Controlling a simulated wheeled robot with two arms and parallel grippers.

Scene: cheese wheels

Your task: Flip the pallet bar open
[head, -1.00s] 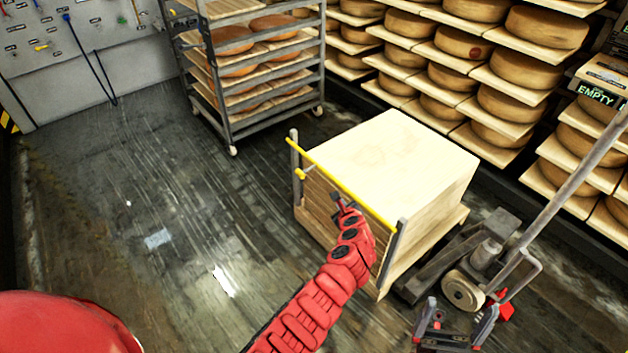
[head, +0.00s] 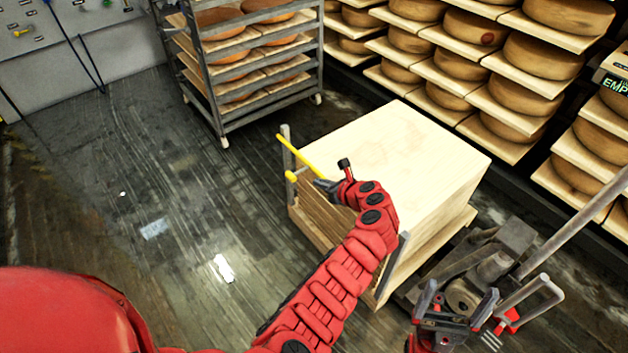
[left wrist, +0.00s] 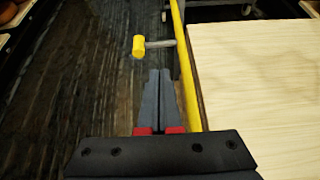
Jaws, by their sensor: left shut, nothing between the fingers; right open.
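The yellow pallet bar (head: 297,155) runs along the top front edge of the stack of wooden boards (head: 400,150), between two grey posts; my left arm hides its near part. A short yellow-tipped handle (head: 292,176) sticks out from the bar near its far post. In the left wrist view the bar (left wrist: 187,75) runs just right of the fingers, and the yellow handle tip (left wrist: 139,46) lies ahead of them. My left gripper (head: 318,184) is shut and empty beside the bar, on its handle side; contact is unclear. My right gripper (head: 458,298) is open and empty at lower right.
A pallet jack (head: 490,262) with a long grey handle stands right of the stack. A wheeled rack with cheese wheels (head: 240,70) stands behind, and shelves of cheese (head: 480,75) line the back right. The dark floor to the left is clear.

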